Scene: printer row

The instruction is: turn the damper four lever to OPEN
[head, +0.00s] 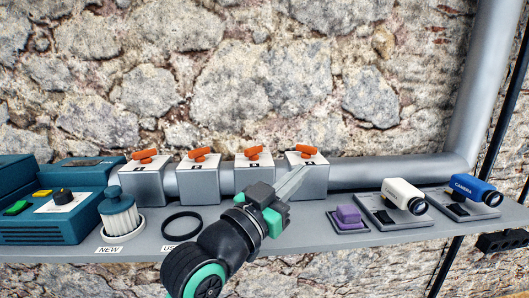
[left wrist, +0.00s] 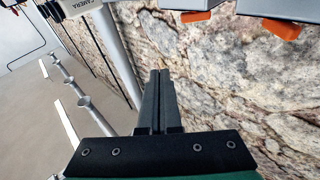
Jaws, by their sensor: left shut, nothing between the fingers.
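The fourth damper box (head: 308,181) is the rightmost of a row of grey boxes on the shelf. Its orange lever (head: 302,150) lies roughly sideways on the sloped white top. My left gripper (head: 305,170) is shut and empty, its fingers pointing up and right in front of that box, covering part of its front. The tips show just below the lever, and I cannot tell whether they touch the box. In the left wrist view the shut fingers (left wrist: 160,72) are apart from two orange levers (left wrist: 284,28) at the top edge. My right gripper is not in view.
Other damper boxes (head: 199,183) stand to the left. A purple block (head: 348,215), a white camera (head: 403,193) and a blue camera (head: 476,190) are on the right. A filter (head: 119,214) and black ring (head: 181,222) sit front left. A pipe (head: 400,170) runs behind.

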